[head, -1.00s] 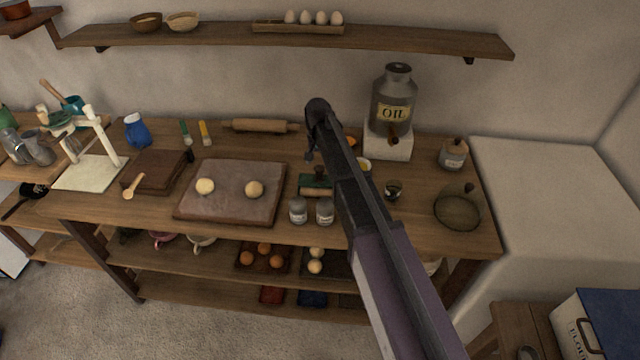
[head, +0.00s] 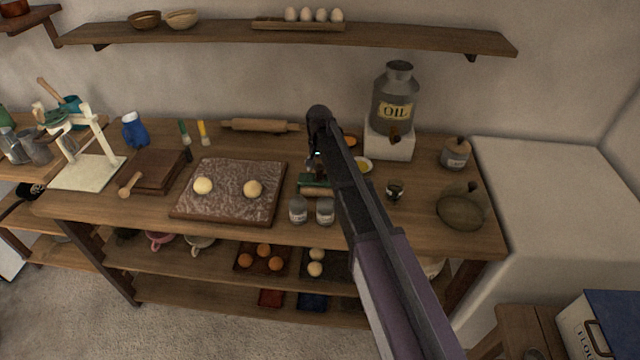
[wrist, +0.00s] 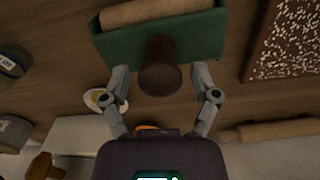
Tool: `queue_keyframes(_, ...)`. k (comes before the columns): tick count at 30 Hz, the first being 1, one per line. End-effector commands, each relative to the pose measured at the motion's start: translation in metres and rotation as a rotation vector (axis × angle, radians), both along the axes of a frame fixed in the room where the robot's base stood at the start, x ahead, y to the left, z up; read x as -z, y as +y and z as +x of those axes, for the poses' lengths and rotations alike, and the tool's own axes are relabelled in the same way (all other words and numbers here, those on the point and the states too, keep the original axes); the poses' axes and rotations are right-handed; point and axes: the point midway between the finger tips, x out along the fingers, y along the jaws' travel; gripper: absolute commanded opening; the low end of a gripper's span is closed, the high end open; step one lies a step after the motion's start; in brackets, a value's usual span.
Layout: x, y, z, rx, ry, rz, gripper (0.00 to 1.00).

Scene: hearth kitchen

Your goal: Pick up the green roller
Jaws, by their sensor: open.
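The green roller (head: 314,191) lies on the wooden table, just right of the dark board. It has a green body, a pale wooden cylinder and a dark round knob. In the wrist view the roller (wrist: 205,35) fills the top middle, with its knob pointing toward the camera. My gripper (wrist: 160,75) is open, with one finger on each side of the knob. Gaps show between the fingers and the knob. In the head view my arm hides part of the gripper and the area right of the roller.
The speckled board (head: 230,207) with two dough balls (head: 203,186) is to the left. Two small jars (head: 298,211) stand just in front of the roller. A small yellow-filled dish (head: 363,164) and the oil can (head: 396,95) are behind to the right. A rolling pin (head: 260,125) lies at the back.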

Motion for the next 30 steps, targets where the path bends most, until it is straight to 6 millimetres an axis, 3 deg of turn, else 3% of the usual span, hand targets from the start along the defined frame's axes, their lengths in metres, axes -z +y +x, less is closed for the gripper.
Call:
queue_keyframes(3, 0.013, 0.000, 0.000, 0.000, 0.000, 0.000, 0.78)
queue_keyframes(9, 0.021, 0.000, 0.000, 0.000, 0.000, 0.000, 0.78)
queue_keyframes(29, 0.021, 0.000, 0.000, 0.000, 0.000, 0.000, 0.78)
queue_keyframes(30, 0.021, 0.000, 0.000, 0.000, 0.000, 0.000, 0.66)
